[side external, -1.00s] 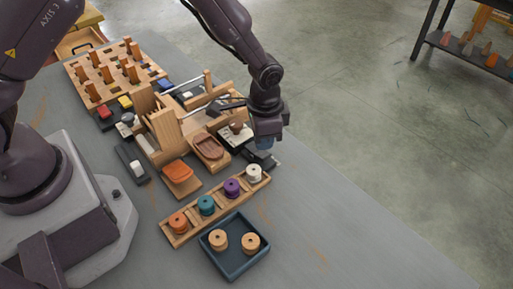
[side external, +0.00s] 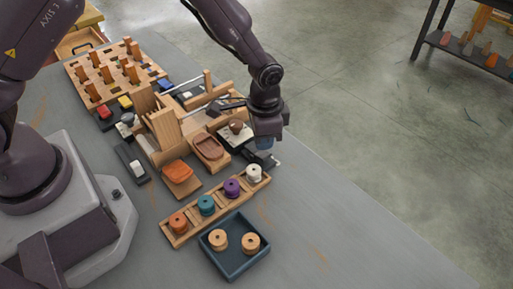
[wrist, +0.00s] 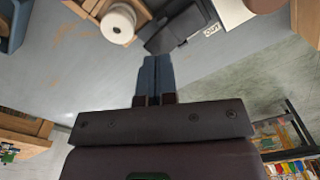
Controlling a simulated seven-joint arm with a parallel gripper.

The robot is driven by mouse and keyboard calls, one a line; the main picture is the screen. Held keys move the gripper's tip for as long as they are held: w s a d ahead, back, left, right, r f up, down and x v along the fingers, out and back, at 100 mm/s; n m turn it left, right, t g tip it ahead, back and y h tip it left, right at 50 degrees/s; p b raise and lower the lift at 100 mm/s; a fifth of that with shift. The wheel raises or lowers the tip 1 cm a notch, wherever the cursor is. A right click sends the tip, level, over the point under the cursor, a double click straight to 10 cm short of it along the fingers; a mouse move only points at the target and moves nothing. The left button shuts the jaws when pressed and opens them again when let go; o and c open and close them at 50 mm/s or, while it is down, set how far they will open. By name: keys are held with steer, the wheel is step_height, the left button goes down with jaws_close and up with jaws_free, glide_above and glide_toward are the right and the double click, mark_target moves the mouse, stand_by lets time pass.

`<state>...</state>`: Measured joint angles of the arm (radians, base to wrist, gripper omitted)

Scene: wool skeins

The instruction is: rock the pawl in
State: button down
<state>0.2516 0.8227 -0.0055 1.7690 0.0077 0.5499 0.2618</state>
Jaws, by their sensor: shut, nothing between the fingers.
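My gripper (wrist: 157,62) is shut and empty, its two blue-grey fingers pressed together. In the wrist view the fingertips are at the near edge of a dark block (wrist: 180,20), which seems to carry the pawl; a small white label reading "OUT" (wrist: 212,30) is beside it. Whether the fingers touch the block cannot be told. In the side view my gripper (side external: 264,144) hangs low over the right side of the wooden winding device (side external: 168,130), and the dark block (side external: 262,161) is partly hidden beneath it. The pawl's tilt cannot be made out.
A wooden rack (side external: 217,207) holds orange, teal, purple and white spools; the white spool (side external: 254,173) stands close to my gripper. A blue tray (side external: 235,262) with two tan spools is in front. A wooden peg board (side external: 75,72) is at the back left. The table's right side is clear.

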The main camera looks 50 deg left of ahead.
mark_target(263, 154)
steer(key=shift+f, duration=1.45)
stand_by(0.7)
steer(key=shift+r, duration=3.5)
steer(key=s+a+r+n+t, duration=0.2)
steer(key=s+a+r, duration=0.3)
steer(key=s+r, duration=0.5)
steer(key=s+a+r+n+t, duration=0.3)
steer(key=s+a+r+n, duration=0.1)
steer(key=s+r, duration=0.7)
steer(key=shift+a+r+t, duration=0.3)
steer(key=shift+a+r, duration=0.5)
steer(key=shift+r, duration=1.1)
